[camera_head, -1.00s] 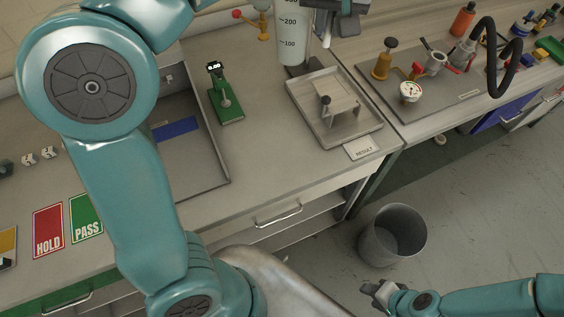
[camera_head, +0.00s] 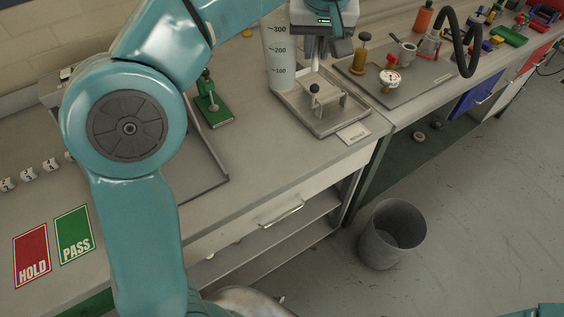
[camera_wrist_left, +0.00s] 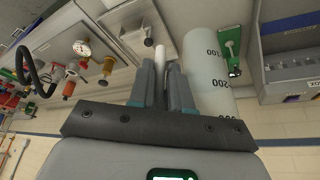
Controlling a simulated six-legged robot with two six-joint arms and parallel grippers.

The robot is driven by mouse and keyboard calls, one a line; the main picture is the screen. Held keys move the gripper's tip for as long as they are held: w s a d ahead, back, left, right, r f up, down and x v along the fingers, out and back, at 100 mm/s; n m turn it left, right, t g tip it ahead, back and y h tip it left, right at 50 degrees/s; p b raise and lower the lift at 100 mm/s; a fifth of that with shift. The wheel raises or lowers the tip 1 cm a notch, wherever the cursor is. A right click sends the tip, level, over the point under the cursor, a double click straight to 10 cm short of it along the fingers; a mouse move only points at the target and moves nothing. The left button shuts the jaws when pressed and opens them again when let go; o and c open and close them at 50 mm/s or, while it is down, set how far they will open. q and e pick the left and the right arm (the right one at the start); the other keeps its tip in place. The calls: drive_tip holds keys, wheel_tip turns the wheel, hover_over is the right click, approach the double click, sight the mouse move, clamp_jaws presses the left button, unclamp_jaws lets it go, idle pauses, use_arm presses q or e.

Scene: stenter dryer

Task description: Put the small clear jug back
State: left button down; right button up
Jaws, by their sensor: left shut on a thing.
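The clear jug (camera_head: 281,62) is a tall, see-through vessel with black marks from 100 to 300. It looks upright, its base in front of the back left corner of the metal tray (camera_head: 313,132) in the head view. I cannot tell whether it touches anything below. My left gripper (camera_head: 317,50) is just right of the jug body. In the left wrist view the fingers (camera_wrist_left: 168,75) are shut on a pale upright bar, which seems to be the jug's handle, with the jug body (camera_wrist_left: 208,75) beside it. My right gripper is out of view.
A small stand with a black knob (camera_head: 316,92) is in the tray, with a label card (camera_head: 353,135) in front. A green device (camera_head: 214,112) stands left of the jug. A board with a gauge (camera_head: 389,77) is at right. A grey bin (camera_head: 391,235) stands on the floor.

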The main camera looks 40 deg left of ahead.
use_arm(q)
drive_tip(key=shift+a+f+b, duration=0.2)
drive_tip(key=shift+f+b, duration=0.15)
drive_tip(key=shift+f, duration=0.5)
drive_tip(key=shift+w+f, duration=0.1)
drive_tip(key=shift+f, duration=0.15)
wheel_tip(320, 180, down, 20)
drive_tip(key=b, duration=0.4)
drive_tip(key=shift+w, duration=0.15)
drive_tip(key=shift+d, duration=0.15)
drive_tip(key=shift+f, duration=0.2)
drive_tip(key=c, duration=1.1)
unclamp_jaws()
drive_tip(key=shift+o, duration=0.2)
